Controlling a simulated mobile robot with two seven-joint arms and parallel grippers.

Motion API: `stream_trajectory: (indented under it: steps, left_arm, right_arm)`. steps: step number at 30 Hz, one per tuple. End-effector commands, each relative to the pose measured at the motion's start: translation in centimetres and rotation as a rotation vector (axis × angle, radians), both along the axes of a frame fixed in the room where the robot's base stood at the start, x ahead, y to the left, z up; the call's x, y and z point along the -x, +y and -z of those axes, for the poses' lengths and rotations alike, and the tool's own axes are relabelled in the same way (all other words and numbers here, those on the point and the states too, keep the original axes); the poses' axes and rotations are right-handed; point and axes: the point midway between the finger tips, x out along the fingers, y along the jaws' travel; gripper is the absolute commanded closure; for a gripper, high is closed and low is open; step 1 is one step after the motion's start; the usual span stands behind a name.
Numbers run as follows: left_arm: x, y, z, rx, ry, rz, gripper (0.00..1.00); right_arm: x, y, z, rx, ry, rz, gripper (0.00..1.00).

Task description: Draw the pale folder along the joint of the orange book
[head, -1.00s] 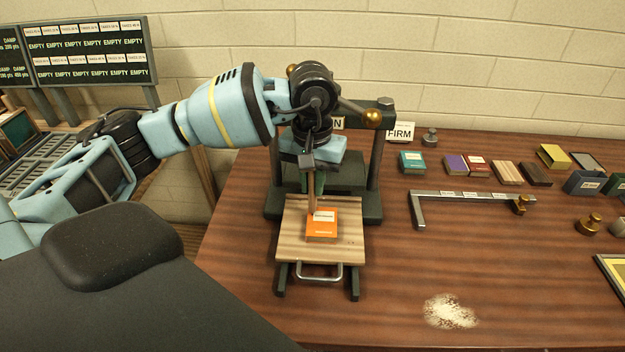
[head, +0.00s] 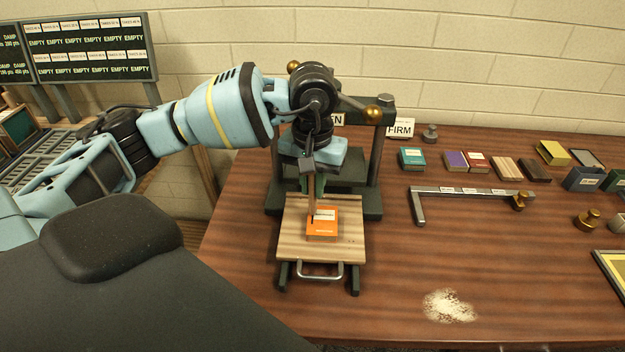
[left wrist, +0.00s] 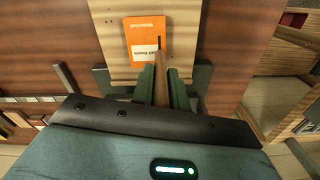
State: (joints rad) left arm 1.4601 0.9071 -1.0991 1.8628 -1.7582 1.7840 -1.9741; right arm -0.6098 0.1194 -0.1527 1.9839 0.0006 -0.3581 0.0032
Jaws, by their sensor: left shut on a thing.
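The orange book (head: 326,232) lies flat on a striped wooden board (head: 292,225) in the dark press, with a pale label on its cover. My left gripper (head: 314,184) is above the book's far-left part, its green fingers shut on the folder (head: 311,206), a slim tan-brown stick pointing down. In the left wrist view the folder (left wrist: 161,66) reaches the orange book (left wrist: 143,30) beside the label, near one long side. A short dark line shows on the cover at its tip. I cannot tell whether the tip touches. My right gripper is out of view.
The dark press (head: 372,185) has an upright post close right of my left gripper. A metal bar on legs (head: 470,195), several small books and brass weights (head: 588,219) stand to the right. A pale powder patch (head: 450,306) lies in front. The table between is clear.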

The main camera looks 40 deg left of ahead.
Motion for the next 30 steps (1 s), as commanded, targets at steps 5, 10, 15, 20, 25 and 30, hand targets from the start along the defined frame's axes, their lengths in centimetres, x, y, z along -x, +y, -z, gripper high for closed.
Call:
stream_trajectory:
  steps: [5, 10, 15, 20, 25, 30]
  left_arm:
    - [0.02, 0.00, 0.05, -0.001, 0.001, 0.000, 1.00]
    - [0.01, 0.01, 0.10, -0.001, 0.001, 0.000, 1.00]
    - [0.14, -0.07, 0.06, 0.000, 0.000, 0.001, 1.00]
    - [0.51, -0.31, 0.03, 0.000, 0.000, 0.002, 1.00]
    - [0.76, -0.44, 0.06, -0.001, 0.001, 0.001, 1.00]
    - [0.75, -0.44, 0.07, -0.001, 0.001, 0.000, 1.00]
  right_arm:
    - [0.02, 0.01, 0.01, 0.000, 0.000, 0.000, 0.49]
    - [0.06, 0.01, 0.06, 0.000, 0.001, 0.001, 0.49]
    - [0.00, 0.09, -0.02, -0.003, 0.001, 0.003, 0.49]
    - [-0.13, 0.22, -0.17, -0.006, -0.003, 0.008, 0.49]
    - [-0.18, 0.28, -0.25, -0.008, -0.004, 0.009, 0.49]
    - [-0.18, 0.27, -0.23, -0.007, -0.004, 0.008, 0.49]
